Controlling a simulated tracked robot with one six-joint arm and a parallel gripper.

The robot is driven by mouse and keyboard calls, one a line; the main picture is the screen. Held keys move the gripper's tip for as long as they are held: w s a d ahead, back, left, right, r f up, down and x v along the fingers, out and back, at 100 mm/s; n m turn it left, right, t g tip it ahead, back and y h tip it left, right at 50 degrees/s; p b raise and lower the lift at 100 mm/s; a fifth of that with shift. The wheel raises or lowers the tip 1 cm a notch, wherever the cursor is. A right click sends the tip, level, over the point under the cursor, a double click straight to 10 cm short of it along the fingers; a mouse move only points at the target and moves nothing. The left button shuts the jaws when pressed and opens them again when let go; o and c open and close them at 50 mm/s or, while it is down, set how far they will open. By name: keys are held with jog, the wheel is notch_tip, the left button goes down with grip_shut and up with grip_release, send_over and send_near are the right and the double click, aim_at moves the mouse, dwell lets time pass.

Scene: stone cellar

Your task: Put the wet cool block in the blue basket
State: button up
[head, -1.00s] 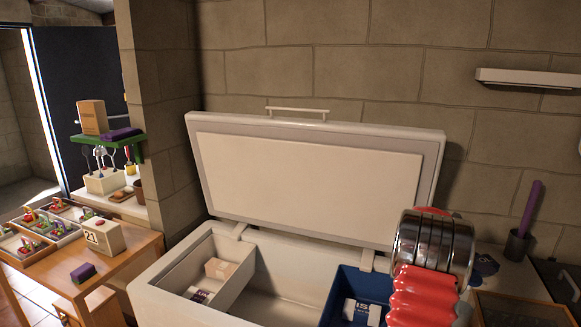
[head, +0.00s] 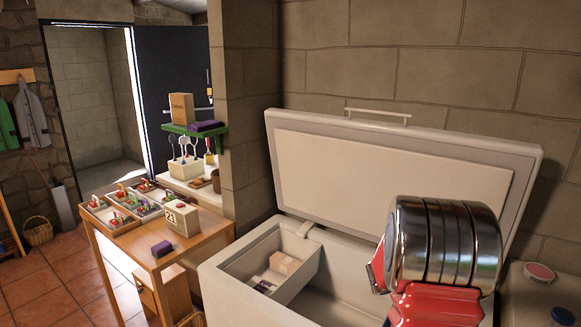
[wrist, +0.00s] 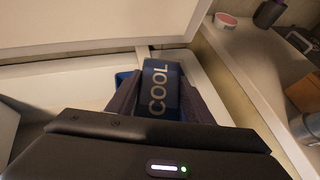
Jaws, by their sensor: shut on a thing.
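My gripper (wrist: 160,78) is shut on a dark blue block (wrist: 158,92) with the word COOL in pale letters, seen between the fingers in the wrist view. I cannot tell whether its surface is wet. The block is over the open white chest freezer (head: 237,279). A strip of brighter blue (wrist: 122,79) shows below, left of the block, and looks like part of the blue basket. In the head view my arm hides the freezer's right part, and the gripper, block and basket do not show.
The freezer lid (head: 400,165) stands open at the back. A white inner bin (head: 300,270) holds small boxes. A counter (head: 515,300) with a round red-and-white item (head: 540,272) is right.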

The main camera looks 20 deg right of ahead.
jog(key=w+a+f+n+t+y, duration=0.1)
jog(key=w+a+n+t, duration=0.3)
jog(key=a, duration=0.8)
jog(key=w+a+n+t+y, duration=0.2)
jog(key=w+a, duration=0.3)
jog(key=a, duration=0.7)
jog(key=w+a+r+n+t+y, duration=0.1)
jog(key=a+n+y, duration=0.1)
jog(key=a, duration=1.2)
jog(key=w+a+r+n+t+y, duration=0.1)
jog(key=a+r+n+t+y, duration=0.1)
jog(key=a, duration=1.1)
jog(key=shift+w+a+n+y, duration=0.15)
jog(key=shift+a+n+y, duration=0.25)
jog(key=shift+n+y, duration=0.55)
jog(key=shift+n+h, duration=0.25)
